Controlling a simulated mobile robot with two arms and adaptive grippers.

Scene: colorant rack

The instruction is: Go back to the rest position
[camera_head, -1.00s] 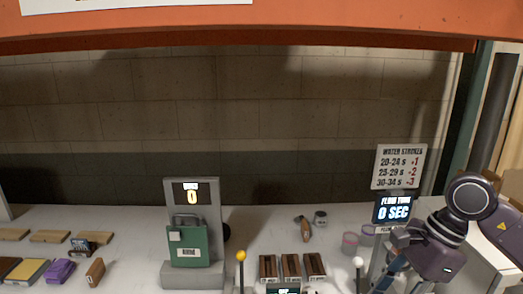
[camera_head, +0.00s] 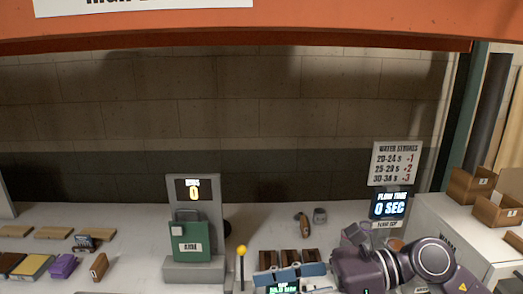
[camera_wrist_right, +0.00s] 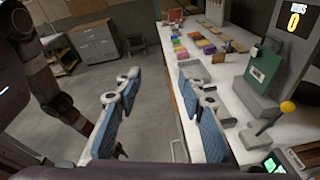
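My right gripper (camera_head: 288,274) reaches in from the right in the head view, low over the front of the white counter (camera_head: 130,262). Its blue-padded fingers partly cover a row of dark brown blocks (camera_head: 290,257). In the right wrist view, the fingers of this gripper (camera_wrist_right: 160,76) stand wide apart with nothing held between them. My left gripper does not show in the head view; part of my own arm shows at the left of the wrist view.
A yellow-knobbed lever (camera_head: 242,260) stands near the right gripper. A "FLOW TIME 0 SEC" display (camera_head: 390,205) stands behind the right arm. Brown bins (camera_head: 474,186) sit at right. Open floor (camera_wrist_right: 85,95) lies beside the counter.

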